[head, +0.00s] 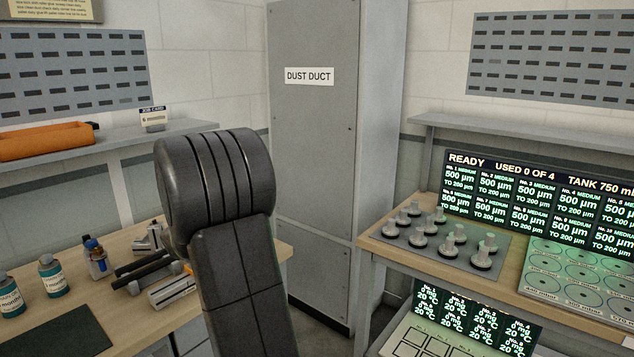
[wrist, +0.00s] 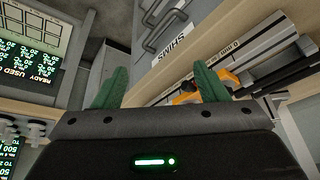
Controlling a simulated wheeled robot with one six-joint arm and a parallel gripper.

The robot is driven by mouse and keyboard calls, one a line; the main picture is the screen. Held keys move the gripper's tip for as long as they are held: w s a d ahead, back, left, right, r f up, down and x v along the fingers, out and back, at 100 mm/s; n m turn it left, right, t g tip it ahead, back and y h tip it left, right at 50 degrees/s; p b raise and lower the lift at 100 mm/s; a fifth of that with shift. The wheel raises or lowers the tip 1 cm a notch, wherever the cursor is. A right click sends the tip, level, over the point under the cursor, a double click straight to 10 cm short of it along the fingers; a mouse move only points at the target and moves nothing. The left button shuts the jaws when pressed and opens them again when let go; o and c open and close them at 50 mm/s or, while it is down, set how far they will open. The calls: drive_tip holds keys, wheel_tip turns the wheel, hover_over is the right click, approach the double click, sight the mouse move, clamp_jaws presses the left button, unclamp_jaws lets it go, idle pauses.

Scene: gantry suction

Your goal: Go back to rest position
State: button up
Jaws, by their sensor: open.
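My gripper (wrist: 158,88) shows in the wrist view with two green fingers spread apart and nothing between them. It points toward the edge of a wooden bench (wrist: 215,45) and a grey drawer front labelled SHIMS (wrist: 172,48). In the head view my dark arm rises in the middle of the picture, and the gripper itself cannot be made out there.
The left bench (head: 45,318) holds bottles (head: 53,275) and metal tools (head: 172,290). The right bench (head: 520,262) carries several grey knobbed pieces (head: 418,237) and a lit READY display (head: 540,200). A grey dust duct cabinet (head: 312,150) stands between the benches.

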drive_tip(key=d+f, duration=0.2)
drive_tip(key=d, duration=0.1)
drive_tip(key=d+f, duration=0.1)
drive_tip(key=shift+w+d+f, duration=0.25)
drive_tip(key=shift+w+d, duration=0.05)
drive_tip(key=shift+w, duration=0.05)
